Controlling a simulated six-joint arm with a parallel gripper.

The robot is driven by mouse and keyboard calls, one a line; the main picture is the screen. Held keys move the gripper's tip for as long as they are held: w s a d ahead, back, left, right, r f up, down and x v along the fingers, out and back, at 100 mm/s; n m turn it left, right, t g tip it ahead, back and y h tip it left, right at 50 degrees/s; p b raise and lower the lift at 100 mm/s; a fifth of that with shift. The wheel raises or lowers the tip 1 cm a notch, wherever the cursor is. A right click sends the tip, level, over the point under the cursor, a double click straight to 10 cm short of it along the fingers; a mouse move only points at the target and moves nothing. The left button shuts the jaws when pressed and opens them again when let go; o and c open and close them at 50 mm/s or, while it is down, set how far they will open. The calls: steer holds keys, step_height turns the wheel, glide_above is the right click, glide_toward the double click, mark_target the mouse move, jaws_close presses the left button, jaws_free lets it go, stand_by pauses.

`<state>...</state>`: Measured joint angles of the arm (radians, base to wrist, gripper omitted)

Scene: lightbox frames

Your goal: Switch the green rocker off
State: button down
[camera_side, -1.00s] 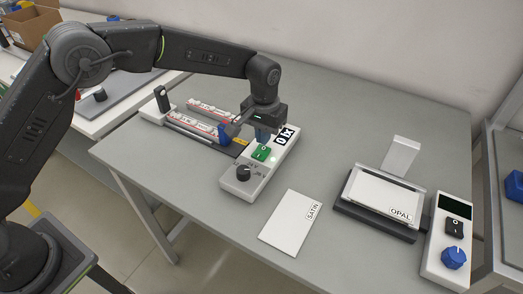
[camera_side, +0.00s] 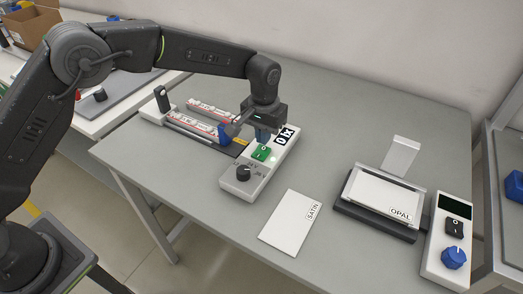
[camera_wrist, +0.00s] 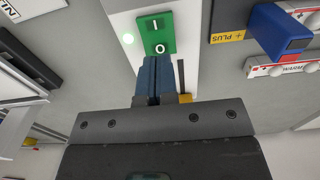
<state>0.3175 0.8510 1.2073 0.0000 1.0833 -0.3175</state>
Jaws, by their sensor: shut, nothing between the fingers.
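The green rocker (camera_side: 261,153) sits on a white control box (camera_side: 233,184) near the middle of the bench. In the wrist view the rocker (camera_wrist: 157,33) shows an I mark at its far end and an O mark at its near end. My gripper (camera_side: 262,138) is above the box, at the rocker's back end. In the wrist view its blue fingertips (camera_wrist: 156,62) are together and empty, right by the O end; I cannot tell whether they touch it. A small round lamp (camera_wrist: 128,39) beside the rocker glows pale green.
A black knob (camera_side: 243,173) stands on the same box, in front of the rocker. A blue block (camera_wrist: 280,32) is close to the fingers' right. A SATIN card (camera_side: 291,222) and an OPAL panel (camera_side: 385,194) lie to the right, beside a second control box (camera_side: 436,262).

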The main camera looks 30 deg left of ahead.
steer(key=shift+f, duration=1.4)
stand_by(0.8)
steer(key=shift+r, duration=3.55)
